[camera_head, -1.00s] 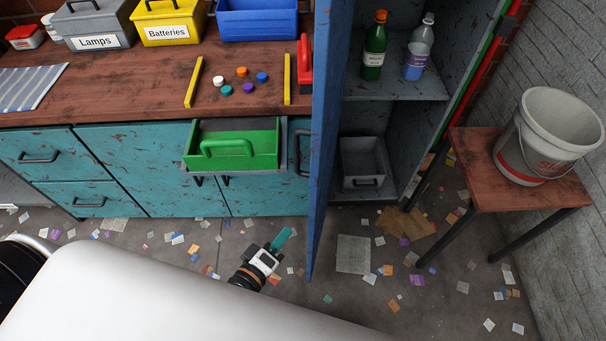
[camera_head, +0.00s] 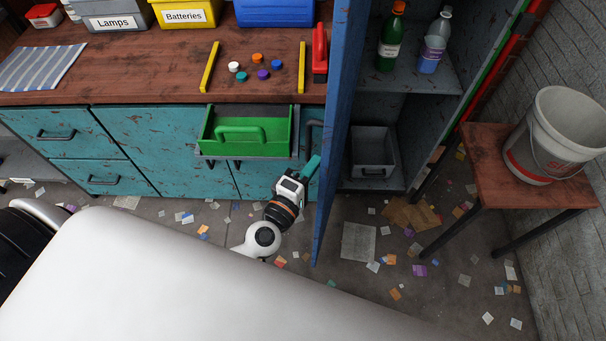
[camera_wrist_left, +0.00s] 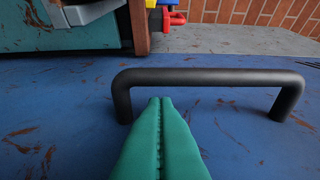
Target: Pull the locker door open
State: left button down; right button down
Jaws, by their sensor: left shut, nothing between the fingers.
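The blue locker door (camera_head: 338,130) stands open, seen nearly edge-on in the head view, with the locker's inside (camera_head: 400,110) showing to its right. In the left wrist view the door's blue face (camera_wrist_left: 60,110) carries a black bar handle (camera_wrist_left: 210,77). My left gripper (camera_head: 312,168) is near the door's left face. Its green fingers, also in the left wrist view (camera_wrist_left: 160,105), are shut with nothing between them. Their tips are just short of the handle in the picture, near its left end; I cannot tell whether they touch it. My right gripper is not in view.
Two bottles, one green (camera_head: 391,38), stand on the locker shelf above a grey bin (camera_head: 373,150). A stool (camera_head: 490,165) bears a bucket (camera_head: 550,130) at right. Paper scraps litter the floor.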

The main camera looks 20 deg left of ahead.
pick_arm(q)
jog(key=shift+w, duration=0.25)
jog(key=w+d+n+y+p, duration=0.1)
jog(key=d+y, duration=0.1)
jog(key=d, duration=0.6)
jog(key=shift+d, duration=0.25)
jog(key=shift+s, duration=0.1)
